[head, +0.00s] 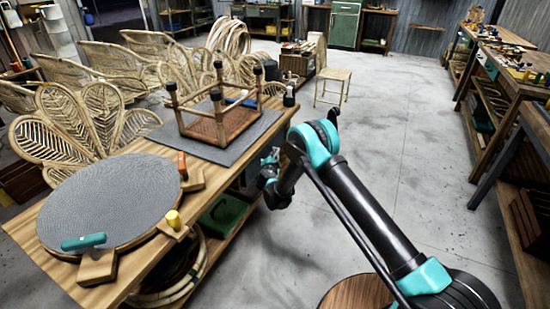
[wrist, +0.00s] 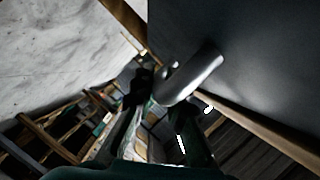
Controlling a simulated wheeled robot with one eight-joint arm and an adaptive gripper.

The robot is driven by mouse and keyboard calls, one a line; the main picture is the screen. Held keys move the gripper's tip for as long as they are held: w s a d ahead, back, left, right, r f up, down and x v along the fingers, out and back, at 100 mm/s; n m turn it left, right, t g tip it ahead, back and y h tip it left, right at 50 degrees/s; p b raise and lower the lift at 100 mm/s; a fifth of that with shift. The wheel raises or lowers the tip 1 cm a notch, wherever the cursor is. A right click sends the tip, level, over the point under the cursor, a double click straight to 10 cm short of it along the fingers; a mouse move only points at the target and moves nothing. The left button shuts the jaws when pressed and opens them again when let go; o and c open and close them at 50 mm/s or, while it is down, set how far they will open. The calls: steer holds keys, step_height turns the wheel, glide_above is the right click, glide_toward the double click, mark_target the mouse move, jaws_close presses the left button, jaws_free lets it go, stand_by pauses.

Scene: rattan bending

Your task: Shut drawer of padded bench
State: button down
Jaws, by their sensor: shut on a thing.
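The padded bench is a long wooden bench (head: 215,185) with a grey mat on its top. My gripper (head: 268,172) is at the bench's right side, below the top, partly hidden by my arm. In the wrist view my gripper (wrist: 163,103) is shut on a smooth metal handle (wrist: 192,76). The handle stands out from a dark grey panel (wrist: 265,55), which looks like the drawer front. How far the drawer is out cannot be told; in the head view it is largely hidden behind my arm.
On the bench are a round grey disc (head: 112,198) among wooden blocks and an upturned stool frame (head: 220,122). A green bin (head: 222,213) sits on the lower shelf. The floor (head: 400,140) right of my arm is clear up to the side tables.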

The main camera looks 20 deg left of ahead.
steer(key=c, duration=1.5)
jaws_free()
steer(key=shift+a, duration=0.25)
steer(key=shift+c, duration=0.2)
steer(key=v, duration=1.2)
steer(key=shift+f, duration=0.1)
